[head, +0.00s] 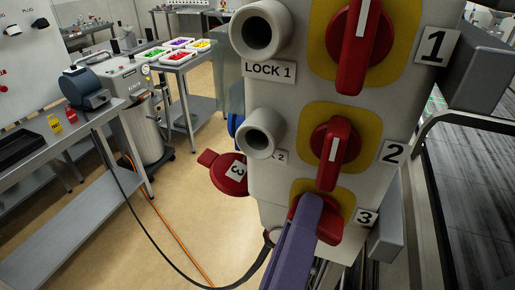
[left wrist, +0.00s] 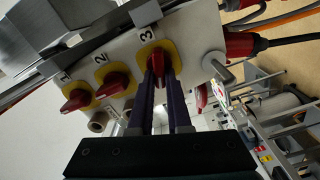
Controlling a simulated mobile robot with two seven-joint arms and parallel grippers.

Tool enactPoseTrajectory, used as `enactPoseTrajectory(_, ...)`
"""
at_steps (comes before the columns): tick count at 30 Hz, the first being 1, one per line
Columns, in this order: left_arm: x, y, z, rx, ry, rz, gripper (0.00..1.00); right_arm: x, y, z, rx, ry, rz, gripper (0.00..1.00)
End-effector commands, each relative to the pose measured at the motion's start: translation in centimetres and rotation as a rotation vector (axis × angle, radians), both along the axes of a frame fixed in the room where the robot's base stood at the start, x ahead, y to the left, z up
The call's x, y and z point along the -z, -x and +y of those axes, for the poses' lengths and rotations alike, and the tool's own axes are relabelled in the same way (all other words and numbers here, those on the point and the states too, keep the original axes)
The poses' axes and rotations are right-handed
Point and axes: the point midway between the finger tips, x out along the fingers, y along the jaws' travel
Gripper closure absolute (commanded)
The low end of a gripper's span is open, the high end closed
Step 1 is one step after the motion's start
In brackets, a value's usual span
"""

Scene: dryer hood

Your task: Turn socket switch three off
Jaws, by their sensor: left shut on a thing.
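Red rotary switch three (head: 302,206) sits on a yellow plate at the bottom of the grey panel (head: 290,95), beside a "3" label (head: 366,217). My left gripper (head: 310,210), with purple fingers, covers most of it in the head view. In the left wrist view, the two fingers (left wrist: 160,82) stand on either side of the red handle (left wrist: 157,62) and are shut on it. The handle's exact angle is partly hidden. My right gripper is not in view.
Red switches one (head: 357,45) and two (head: 333,150) sit above, handles pointing down. Grey lock sockets (head: 262,30) protrude at left. A red cap marked 3 (head: 228,173) and a black cable (head: 185,268) are near the panel. A workbench (head: 60,150) stands further left.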

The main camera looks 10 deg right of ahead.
Motion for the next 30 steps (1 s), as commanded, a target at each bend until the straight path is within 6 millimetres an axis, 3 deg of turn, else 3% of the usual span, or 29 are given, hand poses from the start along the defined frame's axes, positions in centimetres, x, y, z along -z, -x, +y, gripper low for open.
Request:
enactPoseTrajectory(12, 0.32, -0.07, 0.10, -0.002, 0.222, 0.148, 1.00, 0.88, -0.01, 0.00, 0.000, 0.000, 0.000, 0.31)
enactPoseTrajectory(30, 0.34, -0.07, 0.09, -0.002, 0.287, 0.192, 1.00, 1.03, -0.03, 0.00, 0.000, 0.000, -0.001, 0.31)
